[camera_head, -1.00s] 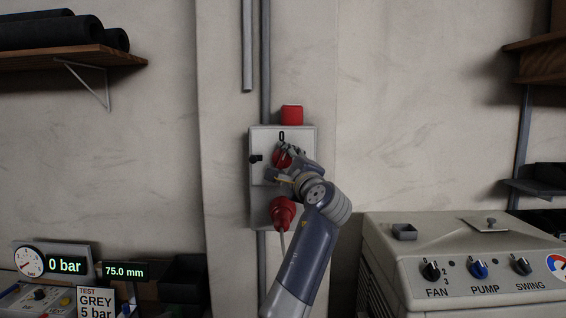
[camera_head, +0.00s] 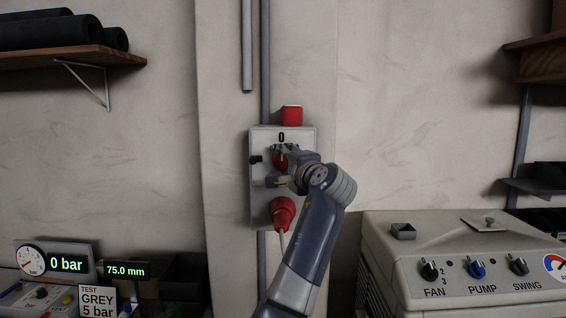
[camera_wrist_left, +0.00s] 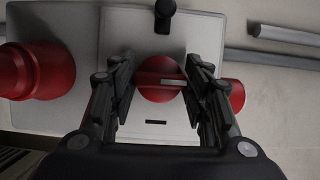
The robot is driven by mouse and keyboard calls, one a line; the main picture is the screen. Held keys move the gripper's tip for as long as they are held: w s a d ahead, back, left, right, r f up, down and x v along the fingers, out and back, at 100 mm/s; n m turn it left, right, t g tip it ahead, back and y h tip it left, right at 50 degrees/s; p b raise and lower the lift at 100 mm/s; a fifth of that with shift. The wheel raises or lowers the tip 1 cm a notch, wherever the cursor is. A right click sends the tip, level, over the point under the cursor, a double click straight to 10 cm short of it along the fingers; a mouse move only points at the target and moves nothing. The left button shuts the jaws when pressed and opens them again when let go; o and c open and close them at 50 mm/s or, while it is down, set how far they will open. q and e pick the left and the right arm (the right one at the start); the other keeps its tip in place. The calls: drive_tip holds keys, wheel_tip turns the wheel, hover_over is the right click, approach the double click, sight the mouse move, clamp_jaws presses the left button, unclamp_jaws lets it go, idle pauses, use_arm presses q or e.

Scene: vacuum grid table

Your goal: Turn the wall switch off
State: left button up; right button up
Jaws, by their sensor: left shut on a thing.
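The wall switch is a red round knob (camera_head: 279,161) on a light grey box (camera_head: 257,204) on the wall, below a black "0" mark. My left gripper (camera_head: 286,152) is at the knob and covers part of it. In the left wrist view the knob (camera_wrist_left: 157,95) lies between the two fingers, which are shut on the ends of its raised bar. The white mark on the bar points towards the red block (camera_wrist_left: 236,97) on top of the box, the side of the "0". My right gripper is not in view.
A red plug (camera_head: 283,211) with a cable sits low on the box, just under my wrist. A black latch (camera_head: 255,159) juts from the left side. A beige machine with knobs (camera_head: 455,245) stands at the right. A shelf (camera_head: 70,60) hangs upper left.

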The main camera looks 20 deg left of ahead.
use_arm(q)
drive_tip(key=o, duration=1.1)
drive_tip(key=shift+c, duration=0.2)
drive_tip(key=v, duration=0.7)
drive_tip(key=shift+s, duration=0.2)
drive_tip(key=shift+d+f, duration=0.1)
